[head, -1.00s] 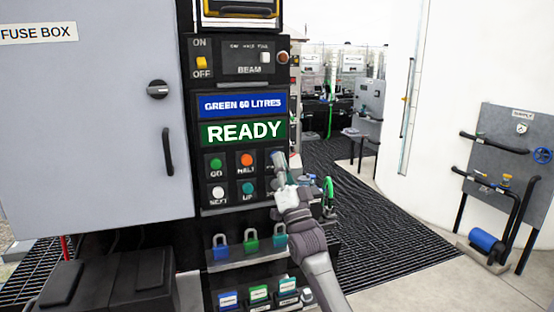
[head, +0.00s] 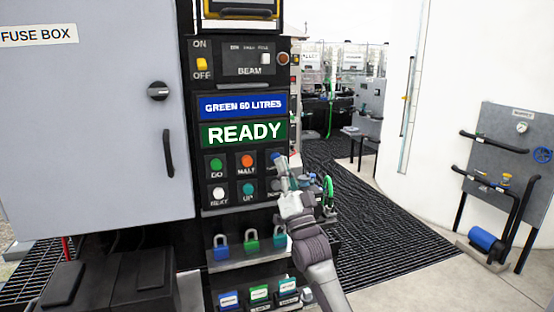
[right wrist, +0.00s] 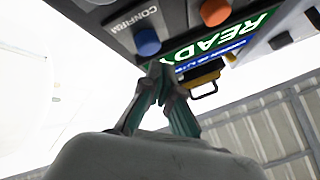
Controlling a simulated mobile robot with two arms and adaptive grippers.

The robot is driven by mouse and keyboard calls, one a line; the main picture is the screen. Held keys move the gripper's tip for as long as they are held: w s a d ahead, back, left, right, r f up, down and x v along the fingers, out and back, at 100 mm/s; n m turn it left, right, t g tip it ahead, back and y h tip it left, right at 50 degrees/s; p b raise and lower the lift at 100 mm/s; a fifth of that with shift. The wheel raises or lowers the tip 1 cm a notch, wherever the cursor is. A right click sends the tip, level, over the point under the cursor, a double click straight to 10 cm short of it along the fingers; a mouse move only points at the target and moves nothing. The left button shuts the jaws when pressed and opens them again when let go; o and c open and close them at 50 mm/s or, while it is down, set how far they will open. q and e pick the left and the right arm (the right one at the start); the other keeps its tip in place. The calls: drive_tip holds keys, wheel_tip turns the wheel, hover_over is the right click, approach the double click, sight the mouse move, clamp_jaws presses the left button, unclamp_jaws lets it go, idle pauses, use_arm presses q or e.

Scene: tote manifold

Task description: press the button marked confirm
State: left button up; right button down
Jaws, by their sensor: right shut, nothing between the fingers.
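The confirm button (right wrist: 147,42) is a blue round button beside a CONFIRM label in the right wrist view. In the head view the blue button (head: 276,155) shows at the right end of the panel's upper button row, partly covered by my fingertips. My right gripper (head: 282,162) is shut and empty in front of it. In the right wrist view its fingertips (right wrist: 160,72) are close to the blue button, with a small gap in the picture. Whether they touch it cannot be told in the head view. My left gripper is not in view.
Neighbouring buttons are the green GO (head: 216,165), orange HALT (head: 247,161), white NEXT (head: 218,192) and teal UP (head: 248,189). A READY display (head: 243,133) sits above. The grey fuse box (head: 90,120) stands at the left.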

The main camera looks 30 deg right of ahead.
drive_tip(key=s, duration=0.2)
drive_tip(key=s+a+p, duration=0.1)
drive_tip(key=s, duration=0.2)
drive_tip(key=shift+a+p, duration=0.1)
drive_tip(key=shift+p, duration=0.2)
drive_tip(key=shift+w, duration=0.1)
idle(0.5)
